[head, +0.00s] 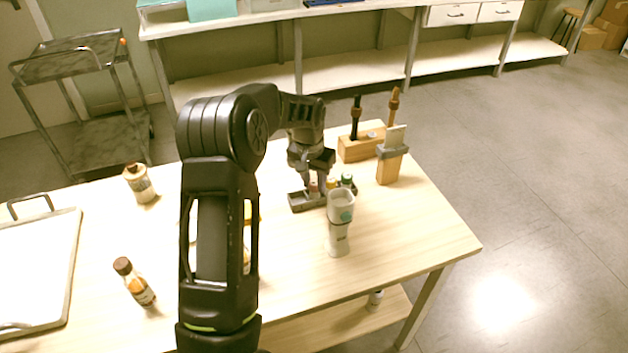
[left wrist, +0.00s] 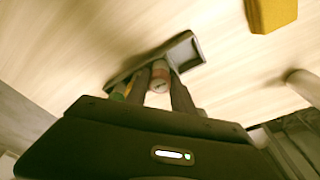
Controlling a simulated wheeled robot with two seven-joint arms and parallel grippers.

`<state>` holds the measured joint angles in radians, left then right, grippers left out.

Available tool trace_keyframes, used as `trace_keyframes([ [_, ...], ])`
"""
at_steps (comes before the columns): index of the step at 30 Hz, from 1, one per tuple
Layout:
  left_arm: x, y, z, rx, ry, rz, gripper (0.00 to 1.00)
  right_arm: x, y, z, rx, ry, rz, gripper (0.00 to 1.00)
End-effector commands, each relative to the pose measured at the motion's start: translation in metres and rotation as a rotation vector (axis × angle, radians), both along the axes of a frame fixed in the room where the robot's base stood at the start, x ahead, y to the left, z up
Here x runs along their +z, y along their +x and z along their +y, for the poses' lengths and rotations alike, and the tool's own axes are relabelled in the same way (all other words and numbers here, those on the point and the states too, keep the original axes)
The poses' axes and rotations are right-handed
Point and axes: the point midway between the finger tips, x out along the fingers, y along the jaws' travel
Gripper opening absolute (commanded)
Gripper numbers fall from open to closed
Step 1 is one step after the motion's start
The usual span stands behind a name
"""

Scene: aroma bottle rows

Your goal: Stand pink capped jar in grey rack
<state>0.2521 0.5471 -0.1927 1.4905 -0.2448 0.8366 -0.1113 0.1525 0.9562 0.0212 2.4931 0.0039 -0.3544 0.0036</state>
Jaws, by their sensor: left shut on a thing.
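The grey rack (head: 298,203) stands on the wooden table, and it also shows in the left wrist view (left wrist: 198,60). My left gripper (head: 318,188) is at the rack, pointing down, shut on the pink capped jar (head: 313,187). In the left wrist view the jar (left wrist: 160,74) sits between my two fingers (left wrist: 162,90), at the rack beside an empty compartment. I cannot tell whether its base touches the rack floor. A green capped jar (head: 347,180) and an orange capped jar (head: 331,183) are at the rack's other end. My right gripper is out of view.
A white grinder-like device (head: 339,235) stands just in front of the rack. Wooden holders (head: 390,170) are behind right. A brown-capped bottle (head: 136,283), a jar (head: 140,184) and a white board (head: 38,265) are at left. The table's right front is clear.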

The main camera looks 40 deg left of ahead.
Motion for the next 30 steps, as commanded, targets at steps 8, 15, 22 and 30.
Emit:
trace_keyframes([
  [8, -0.003, 0.000, 0.000, 0.000, 0.000, 0.000, 0.35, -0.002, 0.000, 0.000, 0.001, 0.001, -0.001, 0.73],
  [15, -0.003, 0.000, 0.000, 0.000, 0.000, 0.000, 0.51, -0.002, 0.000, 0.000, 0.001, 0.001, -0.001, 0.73],
  [22, -0.001, 0.000, 0.000, 0.000, 0.000, 0.000, 0.51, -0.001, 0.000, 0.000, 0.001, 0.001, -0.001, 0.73],
  [30, 0.022, -0.002, 0.000, -0.001, 0.002, -0.005, 0.51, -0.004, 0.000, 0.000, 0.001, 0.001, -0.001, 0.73],
])
